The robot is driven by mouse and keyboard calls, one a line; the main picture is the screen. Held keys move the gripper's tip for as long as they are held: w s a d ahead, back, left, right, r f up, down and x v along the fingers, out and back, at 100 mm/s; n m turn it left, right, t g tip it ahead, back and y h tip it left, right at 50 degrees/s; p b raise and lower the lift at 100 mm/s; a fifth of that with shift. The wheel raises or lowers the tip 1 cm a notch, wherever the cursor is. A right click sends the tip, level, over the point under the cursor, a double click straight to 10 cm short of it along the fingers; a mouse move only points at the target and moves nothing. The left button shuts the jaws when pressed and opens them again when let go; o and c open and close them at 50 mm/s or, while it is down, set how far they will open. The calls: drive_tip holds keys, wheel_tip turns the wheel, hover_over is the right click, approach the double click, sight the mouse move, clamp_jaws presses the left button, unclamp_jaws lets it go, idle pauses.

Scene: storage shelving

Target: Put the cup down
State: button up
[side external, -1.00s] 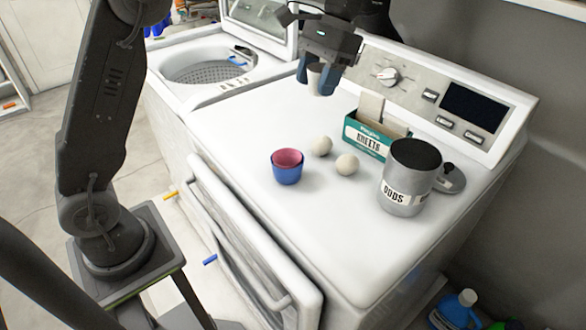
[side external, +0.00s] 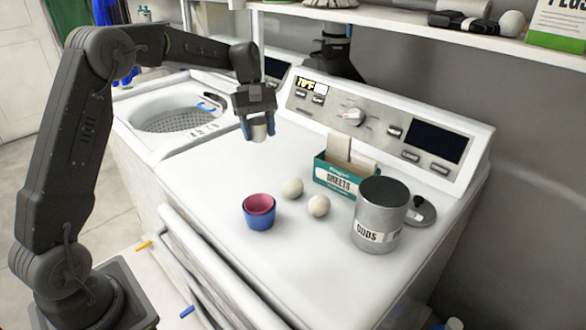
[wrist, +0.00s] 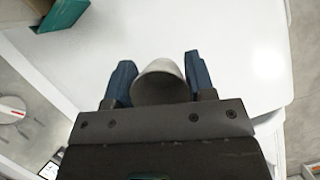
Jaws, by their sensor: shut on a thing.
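My gripper (side external: 258,134) has blue fingers and is shut on a small greyish-white cup (side external: 259,131). The cup also shows between the fingers in the wrist view (wrist: 161,80). In the side view it appears above the back left part of the white dryer top (side external: 215,175), near the washer; I cannot tell the exact gap beneath it. A second cup, pink inside a blue one (side external: 259,213), stands upright on the dryer top nearer the front.
Two pale balls (side external: 318,206), a green sheets box (side external: 340,178) and a grey canister (side external: 380,222) stand to the right. The box's corner shows in the wrist view (wrist: 66,14). The open washer tub (side external: 178,120) is at left. A shelf (side external: 400,38) overhangs the back.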

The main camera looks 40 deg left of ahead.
drive_tip(key=w+d+f, duration=0.1)
drive_tip(key=d, duration=0.1)
drive_tip(key=w+d+f, duration=0.1)
drive_tip(key=d+f, duration=0.1)
drive_tip(key=w+d+f, duration=0.1)
drive_tip(key=w+d, duration=0.1)
drive_tip(key=shift+d+f, duration=0.35)
drive_tip(key=shift+d, duration=0.05)
drive_tip(key=shift+f, duration=2)
drive_tip(key=o, duration=0.9)
drive_tip(key=shift+f, duration=0.15)
drive_tip(key=shift+o, duration=0.2)
